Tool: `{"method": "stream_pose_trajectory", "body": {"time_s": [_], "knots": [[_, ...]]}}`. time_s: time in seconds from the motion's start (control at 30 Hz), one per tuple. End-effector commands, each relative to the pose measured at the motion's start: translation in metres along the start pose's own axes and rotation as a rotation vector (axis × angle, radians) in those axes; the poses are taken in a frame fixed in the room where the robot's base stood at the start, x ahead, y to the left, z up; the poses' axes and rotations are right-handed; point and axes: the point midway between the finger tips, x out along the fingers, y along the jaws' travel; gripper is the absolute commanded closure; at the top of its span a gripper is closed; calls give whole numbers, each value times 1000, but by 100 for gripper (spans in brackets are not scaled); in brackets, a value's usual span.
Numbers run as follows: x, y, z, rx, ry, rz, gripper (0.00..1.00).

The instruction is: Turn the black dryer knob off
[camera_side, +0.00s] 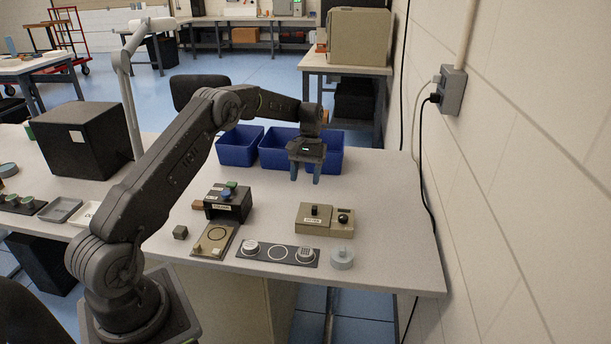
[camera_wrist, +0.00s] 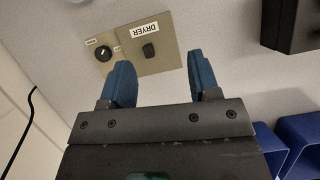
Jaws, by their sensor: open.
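The dryer is a beige two-part box (camera_side: 325,229) on the right side of the workbench. Its black knob (camera_side: 314,211) stands on the left part, above a white label. In the wrist view the black knob (camera_wrist: 149,51) sits beside the DRYER label (camera_wrist: 144,30), its long side roughly upright in the picture. A round black dial (camera_wrist: 104,53) is on the other part. I cannot read which setting the knob is at. My gripper (camera_side: 305,176) is open and empty, pointing down, behind and above the dryer. Its blue fingers (camera_wrist: 158,60) are apart from the knob.
Blue bins (camera_side: 240,147) stand behind my gripper. A black press (camera_side: 228,204) with green and blue tops is left of the dryer. A dark strip with round dies (camera_side: 277,254) and a grey disc (camera_side: 342,258) lie in front. The wall with a cable (camera_side: 424,190) is at right.

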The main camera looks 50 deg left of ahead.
Motion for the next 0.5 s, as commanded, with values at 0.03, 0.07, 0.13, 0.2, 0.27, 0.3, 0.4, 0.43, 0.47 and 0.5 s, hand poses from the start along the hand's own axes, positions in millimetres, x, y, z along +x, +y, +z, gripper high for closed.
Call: {"method": "stream_pose_trajectory", "body": {"time_s": [0.03,0.07,0.13,0.2,0.27,0.3,0.4,0.43,0.47,0.5], "knots": [[0,0,0,0,0,0,44],[0,0,0,0,0,0,44],[0,3,0,1,6,-2,50],[-2,17,2,3,51,-12,56],[-7,40,4,5,125,-22,58],[-9,57,6,5,182,-25,58],[-16,94,12,5,307,-18,58],[-18,101,13,5,335,-14,58],[-19,108,15,5,358,-10,58],[-20,114,15,4,379,-4,58]]}}
